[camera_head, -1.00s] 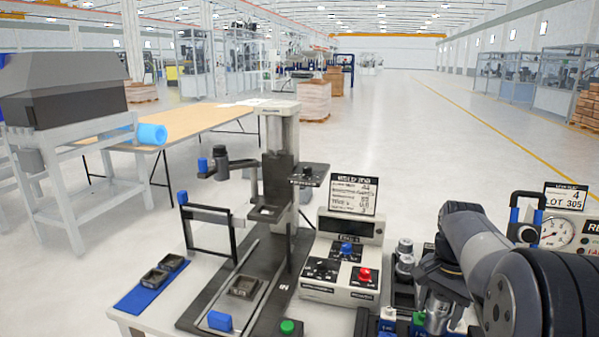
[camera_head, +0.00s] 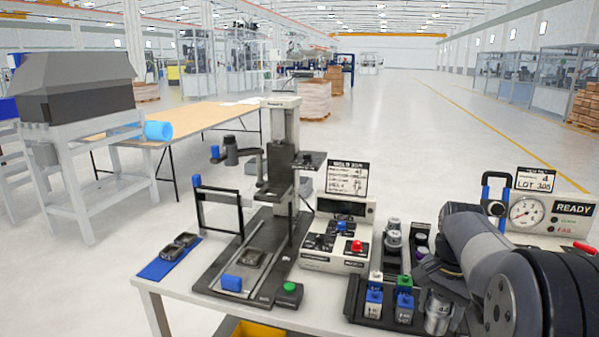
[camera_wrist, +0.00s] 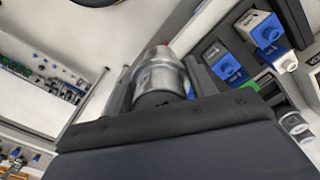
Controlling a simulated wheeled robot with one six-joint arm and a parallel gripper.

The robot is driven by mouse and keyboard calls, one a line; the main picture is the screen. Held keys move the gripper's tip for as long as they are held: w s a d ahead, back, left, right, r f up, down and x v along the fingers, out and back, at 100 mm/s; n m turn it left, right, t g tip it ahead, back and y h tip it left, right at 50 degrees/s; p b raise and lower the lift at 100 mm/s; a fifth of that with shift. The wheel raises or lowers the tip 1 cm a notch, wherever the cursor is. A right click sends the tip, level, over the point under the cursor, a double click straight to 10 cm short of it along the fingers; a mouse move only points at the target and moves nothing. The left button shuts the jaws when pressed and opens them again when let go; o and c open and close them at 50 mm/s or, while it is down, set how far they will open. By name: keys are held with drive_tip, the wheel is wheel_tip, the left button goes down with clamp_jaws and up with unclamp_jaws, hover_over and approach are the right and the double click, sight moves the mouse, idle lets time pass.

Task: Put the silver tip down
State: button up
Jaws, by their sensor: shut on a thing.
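The silver tip (camera_head: 437,319) is a short metal cylinder at the front right of the bench in the head view. My gripper (camera_head: 436,287) is shut on it from above, and the tip hangs below the dark jaws. In the wrist view the silver tip (camera_wrist: 158,76) shows just past the dark edge of my gripper (camera_wrist: 162,103). It is beside the black rack (camera_head: 358,306) with blue and green parts. I cannot tell whether its lower end touches anything.
Behind are silver pieces (camera_head: 394,236), a control box (camera_head: 338,248) and a gauge tester (camera_head: 548,213) reading READY. A press stand (camera_head: 283,170) is left. The bench's front edge (camera_head: 190,292) is near.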

drive_tip(key=shift+s+r, duration=0.15)
drive_tip(key=a+f+n, duration=0.5)
drive_tip(key=a+f, duration=0.1)
drive_tip(key=f, duration=0.5)
drive_tip(key=a+f+n+p, duration=0.1)
drive_tip(key=a+f+n, duration=0.4)
drive_tip(key=f, duration=0.6)
drive_tip(key=shift+w+a, duration=0.25)
drive_tip(key=shift+a, duration=1)
drive_tip(key=shift+f, duration=0.15)
